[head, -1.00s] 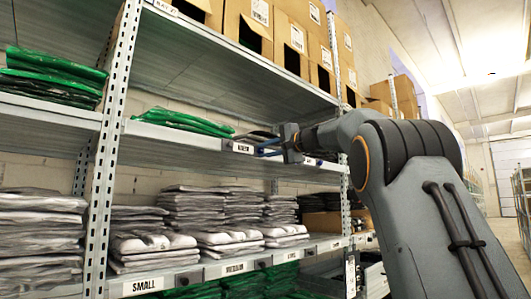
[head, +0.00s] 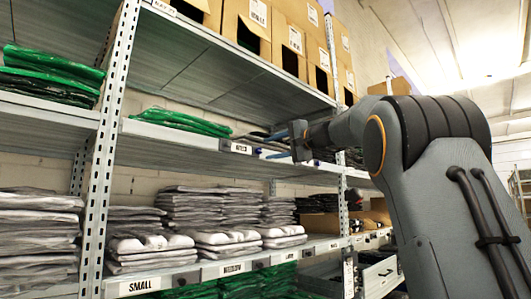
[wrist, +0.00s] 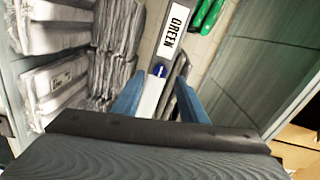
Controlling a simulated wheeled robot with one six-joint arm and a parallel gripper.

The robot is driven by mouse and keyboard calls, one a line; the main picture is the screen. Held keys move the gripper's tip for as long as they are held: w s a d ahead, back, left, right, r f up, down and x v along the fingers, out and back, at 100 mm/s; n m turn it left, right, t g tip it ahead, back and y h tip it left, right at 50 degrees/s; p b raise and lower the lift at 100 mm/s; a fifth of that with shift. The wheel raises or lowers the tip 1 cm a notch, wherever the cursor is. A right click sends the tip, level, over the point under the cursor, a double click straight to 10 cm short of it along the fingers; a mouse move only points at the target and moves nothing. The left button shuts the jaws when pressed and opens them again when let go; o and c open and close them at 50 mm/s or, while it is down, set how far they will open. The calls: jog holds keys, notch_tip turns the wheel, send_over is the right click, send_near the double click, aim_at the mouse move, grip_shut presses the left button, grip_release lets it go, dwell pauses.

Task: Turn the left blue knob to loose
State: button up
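A small blue knob (head: 258,151) sits on the front edge of the middle shelf, just right of a white label (head: 234,147). My gripper (head: 277,144) is open and empty, with two blue fingers apart, to the right of the knob in the head view. The fingers (wrist: 158,98) do not appear to touch the knob. Its turn position is too small to read. A second blue knob cannot be made out.
Green bagged garments (head: 180,122) lie on the middle shelf (head: 165,133). Grey bagged stacks (head: 190,210) fill the shelf below, which has labels and dark knobs (head: 195,275). Cardboard boxes (head: 270,35) stand on top. A perforated upright (head: 112,130) rises at left. The aisle is at right.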

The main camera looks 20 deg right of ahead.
jog(key=shift+v, duration=1.65)
